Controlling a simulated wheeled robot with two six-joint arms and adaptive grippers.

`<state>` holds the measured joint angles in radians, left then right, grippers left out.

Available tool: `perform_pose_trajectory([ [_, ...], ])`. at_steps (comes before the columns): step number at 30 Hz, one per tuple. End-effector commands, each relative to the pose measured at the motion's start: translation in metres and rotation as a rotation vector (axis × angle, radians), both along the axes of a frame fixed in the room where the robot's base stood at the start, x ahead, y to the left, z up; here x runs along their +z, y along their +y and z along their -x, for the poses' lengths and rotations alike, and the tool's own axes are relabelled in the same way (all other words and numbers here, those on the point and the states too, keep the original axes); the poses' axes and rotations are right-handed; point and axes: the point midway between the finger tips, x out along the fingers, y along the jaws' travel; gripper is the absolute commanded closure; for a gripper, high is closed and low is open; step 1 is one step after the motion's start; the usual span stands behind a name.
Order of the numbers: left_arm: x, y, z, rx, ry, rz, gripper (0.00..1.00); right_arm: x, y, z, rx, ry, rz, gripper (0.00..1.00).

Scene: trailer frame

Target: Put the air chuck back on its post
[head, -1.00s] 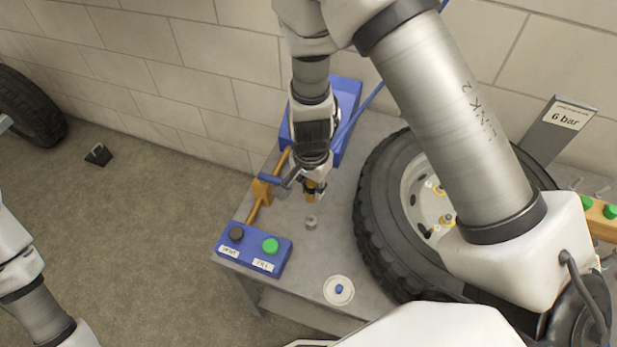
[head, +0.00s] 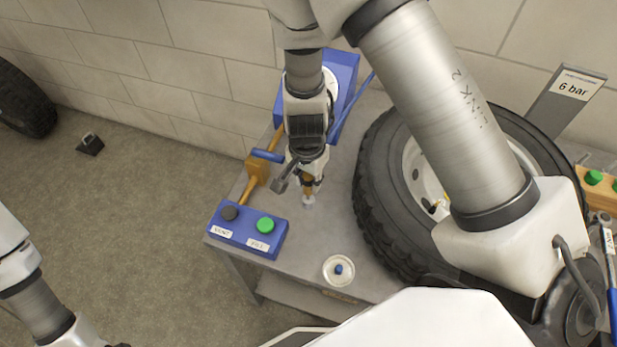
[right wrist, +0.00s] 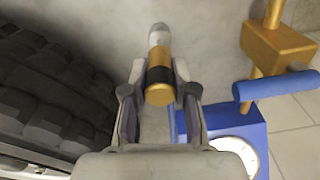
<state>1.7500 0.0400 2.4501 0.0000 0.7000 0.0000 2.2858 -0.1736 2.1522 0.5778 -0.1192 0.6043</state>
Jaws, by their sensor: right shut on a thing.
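My right gripper (head: 313,184) is shut on the air chuck (head: 308,188), brass-coloured with a black band. In the right wrist view the chuck (right wrist: 159,68) sits between the fingers of the right gripper (right wrist: 158,98). The post (head: 309,203), a short pale grey stub on the bench, is directly at the chuck's lower end. In the right wrist view the post (right wrist: 157,33) lines up with the chuck's far end; I cannot tell how far it is seated. Only my left arm's links show at the lower left; its gripper is out of view.
The tyre (head: 380,185) stands close right of the gripper. The orange valve with blue handle (head: 267,156) is close left. A blue button box (head: 247,232), a white dish with a blue cap (head: 339,280) and a blue gauge box (head: 347,70) share the bench (head: 300,240).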

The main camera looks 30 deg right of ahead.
Motion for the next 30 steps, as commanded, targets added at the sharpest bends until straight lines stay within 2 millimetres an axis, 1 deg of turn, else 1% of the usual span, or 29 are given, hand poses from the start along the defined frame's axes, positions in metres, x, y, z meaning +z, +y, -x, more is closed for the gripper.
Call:
perform_pose_trajectory([
  [3,0.003,0.0,0.0,0.0,0.0,0.0,0.54,0.001,0.0,-0.001,0.0,0.0,0.0,1.0],
  [11,0.001,0.0,0.0,0.0,0.0,0.0,0.54,0.0,0.0,-0.001,0.0,0.0,0.0,1.0],
  [30,-0.019,0.0,0.0,0.0,0.0,0.0,0.54,-0.023,0.0,-0.001,0.001,0.0,0.0,1.0],
])
